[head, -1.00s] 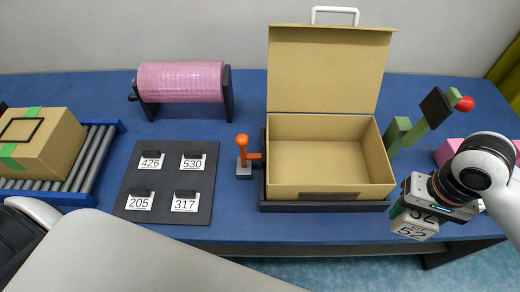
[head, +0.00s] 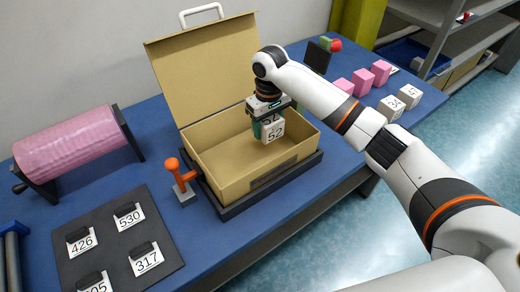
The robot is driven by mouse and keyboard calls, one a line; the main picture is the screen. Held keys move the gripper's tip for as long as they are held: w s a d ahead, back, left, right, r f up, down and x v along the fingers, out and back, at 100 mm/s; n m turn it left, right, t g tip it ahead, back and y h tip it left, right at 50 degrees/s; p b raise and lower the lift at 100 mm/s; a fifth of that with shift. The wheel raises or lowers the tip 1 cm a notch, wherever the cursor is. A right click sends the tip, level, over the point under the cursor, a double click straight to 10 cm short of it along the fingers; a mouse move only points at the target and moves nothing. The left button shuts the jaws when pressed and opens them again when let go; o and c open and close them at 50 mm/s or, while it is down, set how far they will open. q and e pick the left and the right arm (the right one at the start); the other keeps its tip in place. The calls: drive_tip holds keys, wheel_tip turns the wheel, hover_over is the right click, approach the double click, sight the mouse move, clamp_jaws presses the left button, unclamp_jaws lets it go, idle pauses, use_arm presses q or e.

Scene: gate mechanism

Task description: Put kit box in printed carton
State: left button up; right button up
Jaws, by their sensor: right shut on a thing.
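The kit box, a small white box marked 52 (head: 274,133), hangs in my right gripper (head: 268,112). The gripper is shut on it and points down. Box and gripper are over the right part of the open printed carton (head: 212,178). I cannot tell whether the box's lower end is below the carton's rim; it does not appear to touch the floor. The carton is tan, with its lid up at the back and a dark printed label (head: 274,171) on its front wall. My left gripper is not in view.
The carton sits in a black tray (head: 262,196) beside an orange-handled lever (head: 176,172). A black board (head: 110,232) holds several number cards. A pink roll (head: 72,143) stands at left. Pink blocks (head: 362,82) and white boxes (head: 391,107) lie to the right.

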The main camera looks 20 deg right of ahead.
sight(268, 150)
wheel_tip(268, 150, down, 2)
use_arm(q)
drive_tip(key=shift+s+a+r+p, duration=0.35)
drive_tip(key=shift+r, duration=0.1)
use_arm(e)
drive_tip(key=shift+f, duration=2.55)
drive_tip(key=shift+f, duration=0.1)
drive_tip(key=o, duration=1.2)
drive_tip(key=shift+s, duration=0.1)
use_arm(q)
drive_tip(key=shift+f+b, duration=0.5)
use_arm(e)
wheel_tip(268, 150, up, 12)
drive_tip(key=shift+r, duration=0.15)
